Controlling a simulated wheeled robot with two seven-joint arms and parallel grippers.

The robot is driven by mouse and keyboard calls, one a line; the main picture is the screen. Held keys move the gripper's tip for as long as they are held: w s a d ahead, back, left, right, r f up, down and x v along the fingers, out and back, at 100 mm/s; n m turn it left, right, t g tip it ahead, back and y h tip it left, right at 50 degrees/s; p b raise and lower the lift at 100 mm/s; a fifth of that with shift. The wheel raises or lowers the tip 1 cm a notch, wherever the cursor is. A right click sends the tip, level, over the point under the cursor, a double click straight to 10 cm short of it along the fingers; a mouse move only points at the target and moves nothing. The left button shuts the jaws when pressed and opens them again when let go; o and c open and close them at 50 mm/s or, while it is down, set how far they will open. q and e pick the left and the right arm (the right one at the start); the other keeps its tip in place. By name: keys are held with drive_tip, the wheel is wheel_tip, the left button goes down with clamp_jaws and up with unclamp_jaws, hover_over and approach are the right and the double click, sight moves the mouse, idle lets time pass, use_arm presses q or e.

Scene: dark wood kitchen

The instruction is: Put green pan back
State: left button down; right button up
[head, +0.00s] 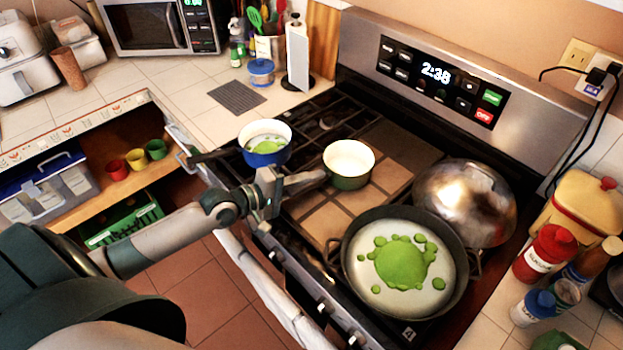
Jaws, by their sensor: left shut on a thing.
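The green pan (349,181) is a small saucepan with a green outside and an empty cream inside. It is upright over the middle of the stove, between the blue pot and the large frying pan. I cannot tell whether its base touches the surface below. My left gripper (279,188) reaches in from the left and is shut on the end of the pan's handle (306,181), which points left toward the stove front. The fingertips are partly hidden by the gripper body. My right gripper is not in view.
A blue pot (266,158) with green content sits behind left. A large frying pan (453,299) with green splotches stands front right, beside a domed metal lid (465,200). Bottles (546,252) crowd the right counter. An open shelf (180,177) with cups is at left.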

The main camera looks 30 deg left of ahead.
use_arm(q)
drive_tip(key=shift+f, duration=0.1)
idle(0.3)
drive_tip(key=c, duration=1.8)
unclamp_jaws()
drive_tip(key=shift+f, duration=0.1)
drive_tip(key=shift+o, duration=0.2)
drive_tip(key=shift+s, duration=0.1)
drive_tip(key=b+v, duration=0.2)
drive_tip(key=v, duration=0.7)
drive_tip(key=shift+s+a+b, duration=0.15)
drive_tip(key=shift+s+b, duration=0.05)
drive_tip(key=shift+b, duration=0.1)
drive_tip(key=shift+r+v, duration=0.2)
drive_tip(key=shift+v, duration=1.05)
